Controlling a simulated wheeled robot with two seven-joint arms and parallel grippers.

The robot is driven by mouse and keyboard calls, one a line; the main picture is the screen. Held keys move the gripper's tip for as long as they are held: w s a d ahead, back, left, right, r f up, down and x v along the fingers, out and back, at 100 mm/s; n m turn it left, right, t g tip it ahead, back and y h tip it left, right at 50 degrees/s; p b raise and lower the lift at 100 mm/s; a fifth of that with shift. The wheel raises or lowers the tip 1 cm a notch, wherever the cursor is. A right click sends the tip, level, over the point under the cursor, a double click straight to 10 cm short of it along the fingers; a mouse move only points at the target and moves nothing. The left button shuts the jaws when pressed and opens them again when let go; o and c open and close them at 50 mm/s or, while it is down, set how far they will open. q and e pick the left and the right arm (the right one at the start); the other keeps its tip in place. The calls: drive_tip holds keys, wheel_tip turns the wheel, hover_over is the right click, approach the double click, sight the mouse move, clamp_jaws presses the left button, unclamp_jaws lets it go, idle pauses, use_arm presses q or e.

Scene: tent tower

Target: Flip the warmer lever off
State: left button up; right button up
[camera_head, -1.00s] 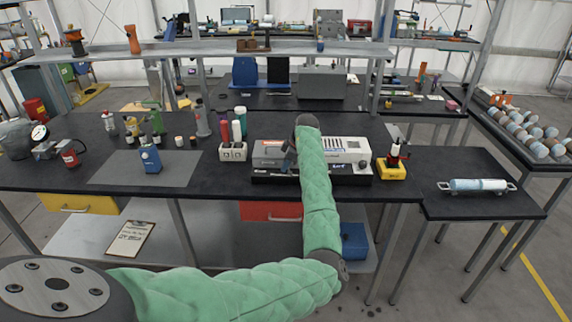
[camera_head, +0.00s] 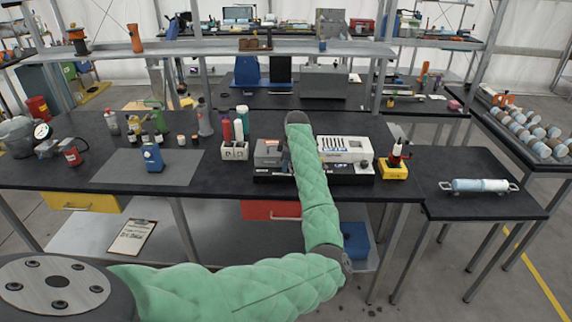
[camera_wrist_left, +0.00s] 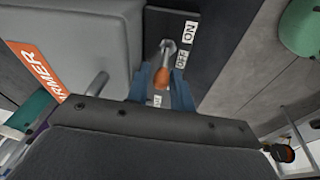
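The warmer is a grey box with an orange WARMER label (camera_wrist_left: 38,72) in the left wrist view; in the head view its grey box (camera_head: 266,152) stands on the bench, partly behind my left arm. Its lever (camera_wrist_left: 162,76) has a metal stem and an orange tip, beside a dark plate with ON and OFF labels. My left gripper (camera_wrist_left: 160,88) has its blue fingers apart, one on each side of the orange tip. I cannot tell whether either finger touches it. In the head view my arm largely hides the gripper and lever. My right gripper is not in view.
A white unit (camera_head: 345,150) adjoins the warmer on the right, then a yellow-based holder (camera_head: 393,168). A white block with bottles (camera_head: 235,150) stands close on the left. A blue device (camera_head: 152,158) sits on a grey mat further left. The bench's front edge is clear.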

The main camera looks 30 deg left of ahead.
use_arm(q)
drive_tip(key=shift+r, duration=0.1)
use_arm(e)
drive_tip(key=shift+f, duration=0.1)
